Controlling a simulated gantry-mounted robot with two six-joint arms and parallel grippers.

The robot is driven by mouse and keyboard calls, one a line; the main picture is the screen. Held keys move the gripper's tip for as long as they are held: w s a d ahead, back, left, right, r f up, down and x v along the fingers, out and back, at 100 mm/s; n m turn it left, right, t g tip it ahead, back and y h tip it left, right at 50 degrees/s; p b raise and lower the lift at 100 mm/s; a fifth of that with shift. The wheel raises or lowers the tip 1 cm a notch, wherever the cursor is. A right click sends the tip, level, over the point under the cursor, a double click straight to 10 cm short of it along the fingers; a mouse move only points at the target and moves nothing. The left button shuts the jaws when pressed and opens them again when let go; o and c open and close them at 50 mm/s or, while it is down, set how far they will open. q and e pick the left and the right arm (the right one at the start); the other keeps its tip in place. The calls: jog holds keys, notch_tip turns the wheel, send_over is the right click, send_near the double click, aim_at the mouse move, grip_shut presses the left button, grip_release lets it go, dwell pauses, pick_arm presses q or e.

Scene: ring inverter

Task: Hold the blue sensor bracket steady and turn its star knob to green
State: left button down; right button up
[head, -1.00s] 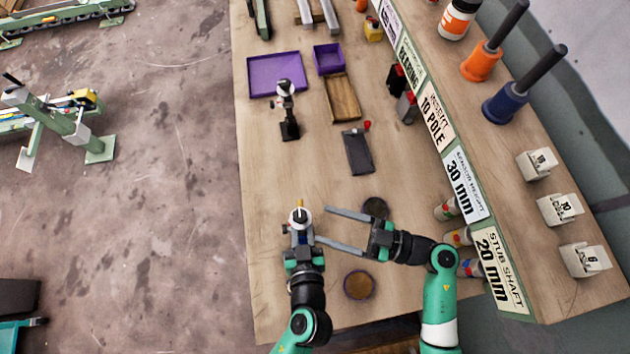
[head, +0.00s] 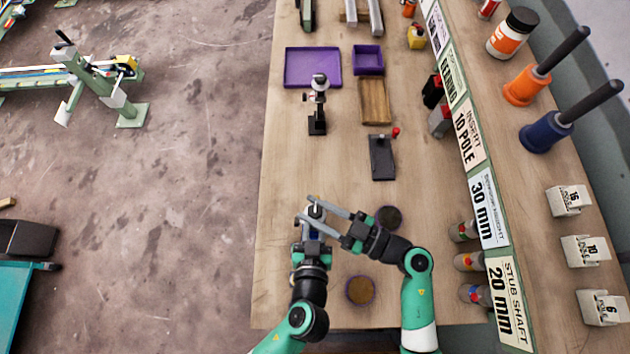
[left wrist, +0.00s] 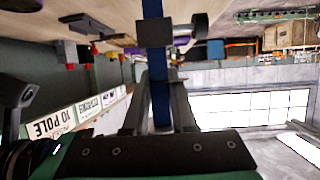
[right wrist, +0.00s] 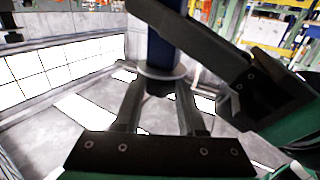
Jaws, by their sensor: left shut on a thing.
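The blue sensor bracket (left wrist: 160,75) rises as a blue upright bar between the fingers of my left gripper (left wrist: 160,105), which is shut on it. In the head view it stands near the front left of the bench, mostly hidden by my grippers. Its pale round top (head: 316,211) shows between the fingers of my right gripper (head: 306,207). In the right wrist view, a dark knob-like part with a pale ring (right wrist: 160,74) sits between the right fingertips. I cannot tell whether they touch it. The knob's pointer and any green mark are not readable.
Two round dishes, one dark (head: 388,217) and one brown (head: 360,290), lie right of the bracket. A black plate (head: 382,158), a small black stand (head: 317,110) and purple trays (head: 313,68) lie farther back. A labelled shelf (head: 490,205) bounds the right side.

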grip_shut()
jog(key=shift+s+m+t+h, duration=0.1)
jog(key=shift+m+t+h, duration=0.6)
jog(key=shift+t, duration=0.4)
jog(key=o, duration=0.7)
grip_release()
jog(key=shift+c, duration=0.2)
jog(key=shift+g+y, duration=0.3)
